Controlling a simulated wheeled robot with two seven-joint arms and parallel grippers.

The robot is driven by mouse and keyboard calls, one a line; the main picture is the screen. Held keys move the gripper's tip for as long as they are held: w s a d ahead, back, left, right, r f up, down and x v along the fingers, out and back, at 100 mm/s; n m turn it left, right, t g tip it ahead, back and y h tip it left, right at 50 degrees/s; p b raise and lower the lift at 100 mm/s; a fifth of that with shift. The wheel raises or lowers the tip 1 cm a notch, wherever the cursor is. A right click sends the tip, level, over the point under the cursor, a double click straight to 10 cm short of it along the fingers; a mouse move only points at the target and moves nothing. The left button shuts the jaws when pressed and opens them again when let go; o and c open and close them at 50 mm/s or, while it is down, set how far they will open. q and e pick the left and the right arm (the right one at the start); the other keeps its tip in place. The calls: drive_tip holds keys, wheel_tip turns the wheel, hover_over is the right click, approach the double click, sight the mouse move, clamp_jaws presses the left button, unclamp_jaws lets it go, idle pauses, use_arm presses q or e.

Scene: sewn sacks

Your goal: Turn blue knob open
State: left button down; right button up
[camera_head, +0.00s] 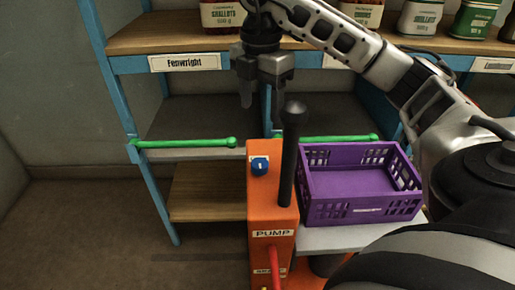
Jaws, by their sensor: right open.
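The blue knob (260,166) sits on the upper part of an orange pump housing (263,215), near its left edge, with a pale mark on its face. My right gripper (262,98) hangs pointing down above and behind the knob, apart from it. It is open, with nothing seen between its fingers. My right arm reaches in from the right side. My left gripper is not in view.
A black upright handle (291,150) rises from the pump just right of the knob. A purple crate (358,212) stands to the right on a light surface. Behind is a blue-framed shelf (190,40) with sacks and green rails (185,143). The floor at left is clear.

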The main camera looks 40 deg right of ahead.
sight(260, 163)
wheel_tip(260, 163, down, 14)
drive_tip(key=b, duration=0.4)
drive_tip(key=shift+f, duration=0.1)
drive_tip(key=shift+f+b, duration=0.35)
drive_tip(key=shift+f, duration=0.25)
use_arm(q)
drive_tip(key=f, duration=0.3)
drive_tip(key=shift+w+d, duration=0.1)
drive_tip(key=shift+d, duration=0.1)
use_arm(e)
drive_tip(key=c, duration=1)
